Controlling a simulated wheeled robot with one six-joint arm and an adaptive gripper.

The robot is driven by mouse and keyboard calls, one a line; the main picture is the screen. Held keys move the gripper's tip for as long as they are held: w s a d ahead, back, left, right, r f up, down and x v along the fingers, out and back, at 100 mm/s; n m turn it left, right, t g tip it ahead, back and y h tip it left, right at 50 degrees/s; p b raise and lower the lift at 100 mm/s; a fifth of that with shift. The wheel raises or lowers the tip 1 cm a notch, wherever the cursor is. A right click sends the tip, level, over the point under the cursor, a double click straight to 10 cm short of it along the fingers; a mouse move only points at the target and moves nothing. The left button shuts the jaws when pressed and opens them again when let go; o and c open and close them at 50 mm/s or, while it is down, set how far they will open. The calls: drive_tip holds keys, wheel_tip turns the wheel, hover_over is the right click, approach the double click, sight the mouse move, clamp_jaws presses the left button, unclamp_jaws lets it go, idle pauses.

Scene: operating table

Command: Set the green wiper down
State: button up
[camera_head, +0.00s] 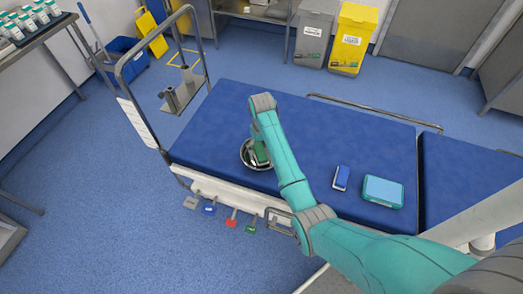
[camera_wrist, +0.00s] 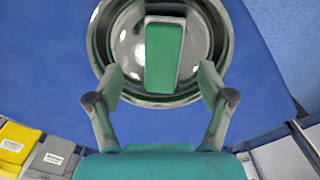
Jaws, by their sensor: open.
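The green wiper (camera_wrist: 164,55), a green block with a pale edge at its top end, is in a round shiny metal bowl (camera_wrist: 222,30) in the wrist view. My gripper (camera_wrist: 161,82) is open, its fingers spread to either side of the wiper's near end, with visible gaps to it. In the head view the bowl (camera_head: 246,156) sits on the blue operating table (camera_head: 215,125) near its left end. My arm hides part of the bowl and most of my gripper there.
A blue block with a white edge (camera_head: 341,178) and a teal box with a light blue top (camera_head: 383,191) lie on the table right of my arm. A metal rail (camera_head: 134,64) stands at the table's left end. The mattress behind my arm is clear.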

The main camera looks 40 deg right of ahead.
sight(262, 153)
drive_tip(key=shift+r, duration=1.9)
drive_tip(key=shift+s, duration=0.1)
